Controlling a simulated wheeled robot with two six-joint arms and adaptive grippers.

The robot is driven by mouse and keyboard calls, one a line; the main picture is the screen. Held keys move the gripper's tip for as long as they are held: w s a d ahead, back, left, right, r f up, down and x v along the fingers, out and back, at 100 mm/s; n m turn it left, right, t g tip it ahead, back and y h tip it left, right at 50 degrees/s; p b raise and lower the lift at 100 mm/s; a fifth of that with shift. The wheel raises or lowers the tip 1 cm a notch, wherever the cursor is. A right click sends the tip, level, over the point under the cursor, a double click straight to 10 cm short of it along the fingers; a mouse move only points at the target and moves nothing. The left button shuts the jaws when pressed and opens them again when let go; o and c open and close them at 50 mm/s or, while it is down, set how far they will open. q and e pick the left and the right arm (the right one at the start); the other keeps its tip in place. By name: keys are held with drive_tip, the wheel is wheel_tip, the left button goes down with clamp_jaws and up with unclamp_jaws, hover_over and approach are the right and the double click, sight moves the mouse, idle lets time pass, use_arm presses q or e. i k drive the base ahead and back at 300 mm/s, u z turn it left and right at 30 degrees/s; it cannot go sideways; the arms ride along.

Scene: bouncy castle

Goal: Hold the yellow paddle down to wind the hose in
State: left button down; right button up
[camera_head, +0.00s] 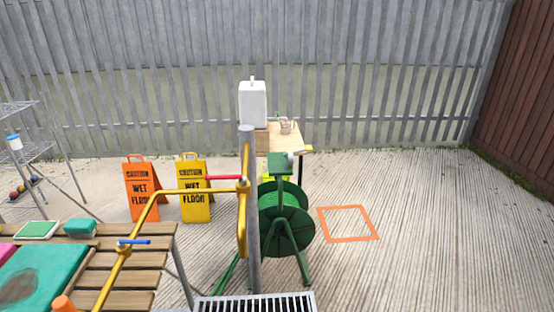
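A green hose reel (285,218) stands on the concrete just right of a grey post (253,270). A green box (280,165) sits on top of its frame, and green hose is wound on its drum. A small bright yellow piece (266,176) shows between the post and the reel frame. It is partly hidden, and I cannot tell for sure whether it is the paddle. Green hose (226,276) runs along the ground left of the post. Neither of my grippers is in view.
Yellow pipes (170,193) with red (223,178) and blue (134,242) handles cross left of the post. A slatted bench (130,279), two wet-floor signs (140,190) and a wooden table (300,139) stand around. The floor by the orange square (348,240) is clear.

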sight(308, 148)
drive_tip(key=k, duration=1.65)
drive_tip(key=z, duration=1.15)
drive_tip(key=i, duration=5.95)
